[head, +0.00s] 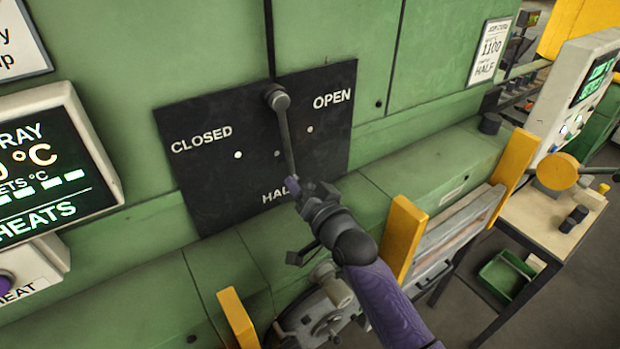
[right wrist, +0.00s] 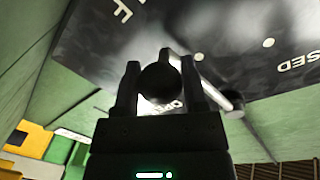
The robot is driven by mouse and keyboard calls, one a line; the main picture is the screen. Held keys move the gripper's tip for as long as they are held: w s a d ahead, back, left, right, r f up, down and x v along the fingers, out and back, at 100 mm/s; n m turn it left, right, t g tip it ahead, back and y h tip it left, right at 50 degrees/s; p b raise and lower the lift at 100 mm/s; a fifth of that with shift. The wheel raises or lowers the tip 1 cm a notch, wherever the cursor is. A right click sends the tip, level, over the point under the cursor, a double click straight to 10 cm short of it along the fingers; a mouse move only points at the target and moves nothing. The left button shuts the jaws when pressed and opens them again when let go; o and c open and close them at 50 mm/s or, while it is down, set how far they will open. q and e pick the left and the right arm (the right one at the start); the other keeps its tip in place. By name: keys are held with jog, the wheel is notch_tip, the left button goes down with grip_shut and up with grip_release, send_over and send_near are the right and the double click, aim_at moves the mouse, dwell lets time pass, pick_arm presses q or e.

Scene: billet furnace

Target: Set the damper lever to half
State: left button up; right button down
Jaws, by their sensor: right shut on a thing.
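The damper lever (head: 286,140) is a grey bar on a round pivot at the top of a black plate (head: 213,205). The plate is marked CLOSED at left, OPEN at right and HALF at the bottom. The lever hangs almost straight down, its lower end beside and partly over the end of the HALF label (head: 276,193). It passes just right of the middle dot. My right gripper (head: 295,188) is at the lever's lower end. In the right wrist view its fingers (right wrist: 160,85) are on both sides of the lever's dark round knob (right wrist: 159,84).
A green ledge (head: 380,180) runs below the plate, with yellow posts (head: 403,238) and a handwheel (head: 322,316) in front. A display (head: 45,165) stands at left. A sign (head: 490,51) at right reads 1100 and HALF. A side table (head: 545,215) stands at right.

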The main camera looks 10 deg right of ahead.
pick_arm(q)
jog(key=shift+s+a+r, duration=0.1)
jog(key=shift+a+r, duration=0.3)
pick_arm(e)
jog(key=shift+s+a+m, duration=0.3)
jog(key=shift+a+m, duration=0.3)
jog(key=shift+a, duration=0.2)
jog(key=shift+c, duration=0.7)
grip_release()
jog(key=shift+s, duration=0.1)
pick_arm(q)
jog(key=shift+f, duration=0.25)
pick_arm(e)
jog(key=v, duration=0.9)
jog(key=shift+s+d, duration=0.15)
jog(key=shift+s, duration=0.15)
jog(key=shift+s, duration=0.1)
